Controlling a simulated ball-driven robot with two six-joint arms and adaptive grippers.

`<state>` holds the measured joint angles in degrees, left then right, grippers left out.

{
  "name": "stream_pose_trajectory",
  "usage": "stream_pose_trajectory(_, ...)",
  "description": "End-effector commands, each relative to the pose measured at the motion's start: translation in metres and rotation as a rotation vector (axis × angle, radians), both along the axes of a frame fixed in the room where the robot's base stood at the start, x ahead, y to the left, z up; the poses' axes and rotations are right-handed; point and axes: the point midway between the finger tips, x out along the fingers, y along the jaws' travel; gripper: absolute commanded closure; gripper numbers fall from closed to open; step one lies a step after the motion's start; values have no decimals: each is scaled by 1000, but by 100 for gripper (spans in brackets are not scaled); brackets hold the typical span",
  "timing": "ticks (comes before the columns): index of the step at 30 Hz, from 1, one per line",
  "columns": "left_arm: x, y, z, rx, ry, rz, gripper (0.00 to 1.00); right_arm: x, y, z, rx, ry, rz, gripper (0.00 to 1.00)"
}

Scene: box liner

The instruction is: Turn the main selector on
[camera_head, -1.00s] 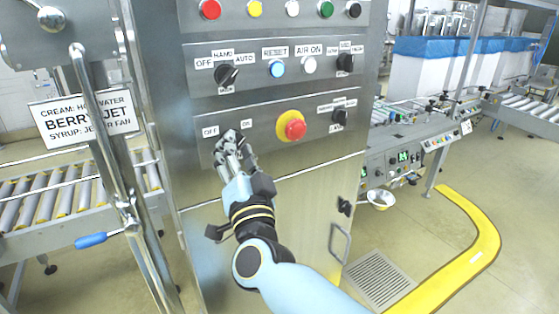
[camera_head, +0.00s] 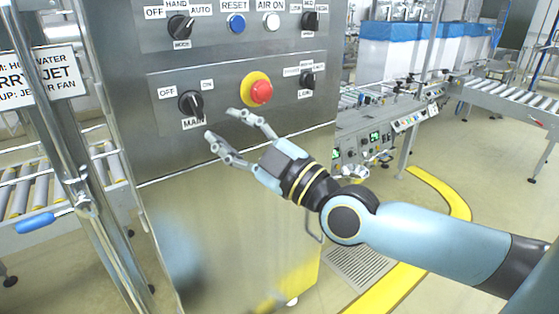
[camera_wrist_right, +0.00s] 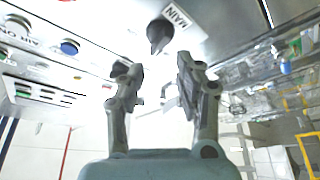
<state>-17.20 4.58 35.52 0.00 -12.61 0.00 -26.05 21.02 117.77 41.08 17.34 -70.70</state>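The main selector (camera_head: 190,102) is a black knob on the lower row of the steel panel, with an OFF label to its left, an ON label to its upper right and a MAIN label below. I cannot surely tell which label its pointer faces. My right gripper (camera_head: 220,124) is open and empty, to the lower right of the knob and apart from it. In the right wrist view the main selector (camera_wrist_right: 158,35) shows beyond the two spread fingers (camera_wrist_right: 153,70), near the MAIN label. My left gripper is not in view.
A red emergency button (camera_head: 261,91) on a yellow ring sits right of the selector, close above my right gripper. Another black selector (camera_head: 308,80) is farther right. The row above holds a mode selector (camera_head: 180,27) and a blue reset button (camera_head: 236,24). The panel below is bare.

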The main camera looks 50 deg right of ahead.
Motion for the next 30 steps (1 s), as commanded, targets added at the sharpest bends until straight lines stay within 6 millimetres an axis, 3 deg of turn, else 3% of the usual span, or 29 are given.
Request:
stream_pose_trajectory(5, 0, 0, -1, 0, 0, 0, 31, -39, -2, -12, -1, 4, 1, 65)
stream_pose_trajectory(16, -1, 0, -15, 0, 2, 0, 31, -32, -14, -93, 40, 149, -9, 65)
stream_pose_trajectory(30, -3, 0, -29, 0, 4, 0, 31, -36, -28, -196, 103, 344, -33, 65)
